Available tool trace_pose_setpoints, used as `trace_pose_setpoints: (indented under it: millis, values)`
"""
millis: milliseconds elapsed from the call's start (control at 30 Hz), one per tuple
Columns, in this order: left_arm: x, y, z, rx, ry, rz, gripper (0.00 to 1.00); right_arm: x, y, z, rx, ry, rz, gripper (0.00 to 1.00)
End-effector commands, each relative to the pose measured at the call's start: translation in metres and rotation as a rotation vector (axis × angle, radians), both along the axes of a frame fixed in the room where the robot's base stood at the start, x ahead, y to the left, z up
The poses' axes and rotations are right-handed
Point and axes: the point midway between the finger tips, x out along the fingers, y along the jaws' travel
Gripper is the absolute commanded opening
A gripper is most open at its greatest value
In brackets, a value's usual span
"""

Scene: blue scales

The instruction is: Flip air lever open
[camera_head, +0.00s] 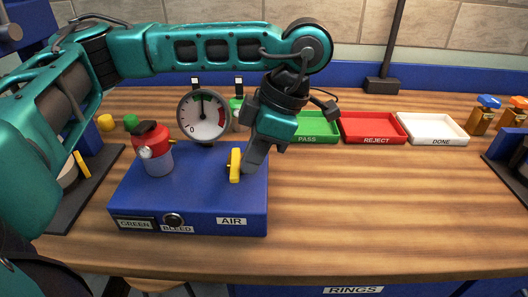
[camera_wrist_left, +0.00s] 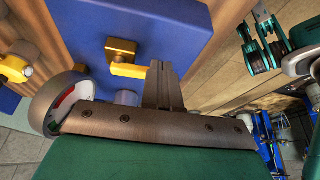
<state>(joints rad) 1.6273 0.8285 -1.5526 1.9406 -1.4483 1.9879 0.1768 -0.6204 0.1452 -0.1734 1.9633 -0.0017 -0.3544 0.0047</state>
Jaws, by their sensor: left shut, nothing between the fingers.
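The yellow air lever (camera_head: 235,165) stands on top of the blue box (camera_head: 190,195), above its AIR label (camera_head: 231,221). In the left wrist view the lever (camera_wrist_left: 128,70) extends from a square brass-coloured base (camera_wrist_left: 121,48). My left gripper (camera_head: 252,166) is shut and empty, pointing down just to the right of the lever. In the left wrist view its fingertips (camera_wrist_left: 163,82) are beside the lever's end; I cannot tell whether they touch it. My right gripper is not in view.
A round gauge (camera_head: 203,115) and a red-topped canister (camera_head: 151,148) stand at the box. Green PASS (camera_head: 316,127), red REJECT (camera_head: 373,128) and white DONE (camera_head: 431,128) trays line the back. The wooden table (camera_head: 370,200) is clear right of the box.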

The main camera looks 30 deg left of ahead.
Motion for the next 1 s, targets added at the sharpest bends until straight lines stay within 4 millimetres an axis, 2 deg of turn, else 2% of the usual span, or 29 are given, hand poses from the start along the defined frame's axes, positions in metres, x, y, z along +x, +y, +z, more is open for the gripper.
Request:
trace_pose_setpoints:
  millis: [267, 533, 833, 1000]
  values:
    - [0.000, 0.000, 0.000, 0.000, 0.000, -0.001, 0.00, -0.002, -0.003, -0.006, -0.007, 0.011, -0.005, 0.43]
    - [-0.010, 0.010, -0.001, 0.000, 0.000, -0.100, 0.00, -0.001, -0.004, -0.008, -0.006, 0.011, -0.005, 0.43]
    - [-0.010, 0.010, -0.001, 0.002, 0.003, -0.100, 0.00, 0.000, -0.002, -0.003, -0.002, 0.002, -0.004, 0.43]
    - [-0.007, 0.003, 0.000, 0.000, 0.003, -0.099, 0.00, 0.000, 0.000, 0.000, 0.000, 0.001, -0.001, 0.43]
